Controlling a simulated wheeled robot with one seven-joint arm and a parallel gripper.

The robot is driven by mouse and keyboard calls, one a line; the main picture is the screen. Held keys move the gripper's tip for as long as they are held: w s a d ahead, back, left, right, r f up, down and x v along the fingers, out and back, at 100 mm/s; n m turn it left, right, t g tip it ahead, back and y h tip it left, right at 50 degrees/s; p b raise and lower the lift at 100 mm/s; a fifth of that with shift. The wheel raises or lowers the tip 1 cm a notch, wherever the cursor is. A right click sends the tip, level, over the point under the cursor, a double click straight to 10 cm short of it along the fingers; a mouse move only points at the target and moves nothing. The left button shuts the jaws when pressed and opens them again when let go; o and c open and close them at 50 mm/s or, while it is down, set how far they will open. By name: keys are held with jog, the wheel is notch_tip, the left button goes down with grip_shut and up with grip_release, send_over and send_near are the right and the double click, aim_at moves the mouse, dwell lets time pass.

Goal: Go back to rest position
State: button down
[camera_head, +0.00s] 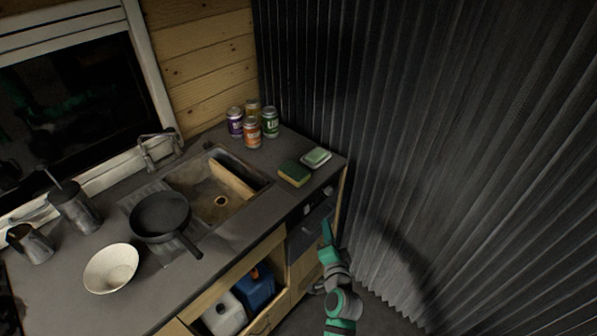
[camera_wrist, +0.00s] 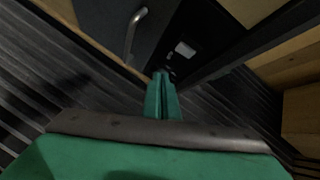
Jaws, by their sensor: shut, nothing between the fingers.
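My green gripper (camera_head: 326,231) is at the front right corner of the counter, beside the cabinet front and near the corrugated wall. In the wrist view the gripper fingers (camera_wrist: 162,78) are together with nothing between them. They point toward a dark cabinet front with a metal handle (camera_wrist: 135,30). The gripper looks apart from the cabinet, but the exact gap cannot be told.
The counter (camera_head: 256,228) holds a sink (camera_head: 215,205), a pan (camera_head: 160,214), a white bowl (camera_head: 110,267), several cans (camera_head: 252,132), a sponge (camera_head: 294,174) and a soap dish (camera_head: 316,158). A corrugated wall (camera_head: 430,130) bounds the right. Jugs (camera_head: 256,288) stand in an open cabinet below.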

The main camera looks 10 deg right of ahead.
jog(key=s+a+f+n, duration=0.2)
jog(key=s+a, duration=0.1)
jog(key=s, duration=0.5)
jog(key=s+a+f+n+g, duration=0.1)
jog(key=s+a+f+n, duration=0.15)
jog(key=s, duration=0.45)
jog(key=s+a+f+n, duration=0.2)
jog(key=s+a, duration=0.1)
jog(key=s, duration=0.5)
jog(key=s+a+r+n, duration=0.3)
jog(key=s+a+r, duration=0.2)
jog(key=s, duration=0.5)
jog(key=s+a+r+n+y, duration=0.1)
jog(key=s+a+r+n, duration=0.3)
jog(key=s, duration=0.5)
jog(key=shift+s+a+r, duration=0.35)
jog(key=shift+s+a, duration=0.05)
jog(key=shift+a, duration=0.45)
